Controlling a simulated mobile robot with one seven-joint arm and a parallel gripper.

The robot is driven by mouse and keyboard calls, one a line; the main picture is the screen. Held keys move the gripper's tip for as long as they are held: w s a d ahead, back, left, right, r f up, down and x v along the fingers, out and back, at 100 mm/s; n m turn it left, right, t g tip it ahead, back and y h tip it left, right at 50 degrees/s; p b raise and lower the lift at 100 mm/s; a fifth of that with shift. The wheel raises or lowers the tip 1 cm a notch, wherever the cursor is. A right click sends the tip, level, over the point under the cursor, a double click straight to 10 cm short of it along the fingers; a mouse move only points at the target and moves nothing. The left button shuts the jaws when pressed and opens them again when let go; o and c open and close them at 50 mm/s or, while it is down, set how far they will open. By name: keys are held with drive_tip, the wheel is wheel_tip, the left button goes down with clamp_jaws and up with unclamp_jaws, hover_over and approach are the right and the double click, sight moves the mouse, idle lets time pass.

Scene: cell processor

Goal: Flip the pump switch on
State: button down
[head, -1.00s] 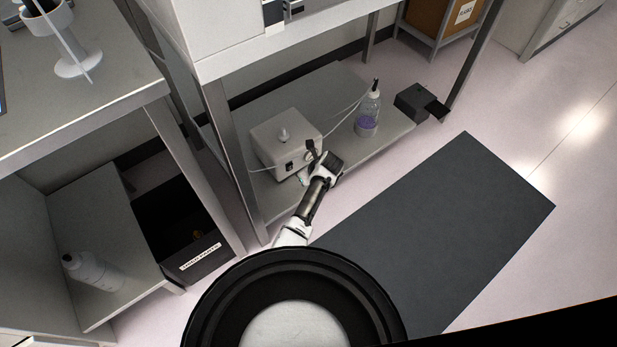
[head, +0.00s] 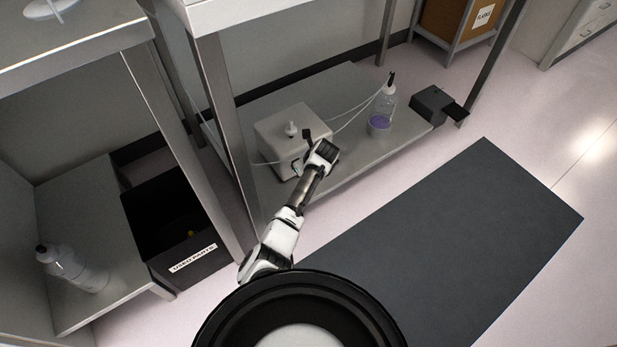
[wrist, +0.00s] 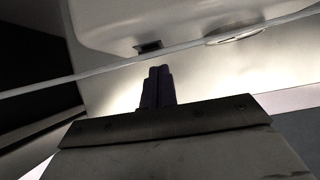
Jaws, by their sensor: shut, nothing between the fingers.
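I cannot tell the switch's position. My gripper (head: 307,136) is at the front right of the pump. Its dark fingers (wrist: 158,85) are shut and empty, just below the dark part in the wrist view. I cannot tell whether they touch it.
A thin tube (wrist: 50,85) crosses in front of the pump. A bottle with purple liquid (head: 381,112) stands right on the lower shelf (head: 350,165), with a black box (head: 433,101) beyond. The table leg (head: 226,120) is close on the left. A dark mat (head: 450,235) lies on the floor.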

drive_tip(key=shift+w+a+r, duration=0.1)
drive_tip(key=shift+w+a, duration=0.05)
drive_tip(key=shift+w, duration=0.15)
drive_tip(key=shift+w+a+r+g+p, duration=0.15)
drive_tip(key=shift+w+a+g+p, duration=0.15)
drive_tip(key=shift+w+p, duration=0.1)
drive_tip(key=shift+r+p, duration=0.85)
drive_tip(key=shift+p, duration=0.2)
drive_tip(key=shift+s+d, duration=0.1)
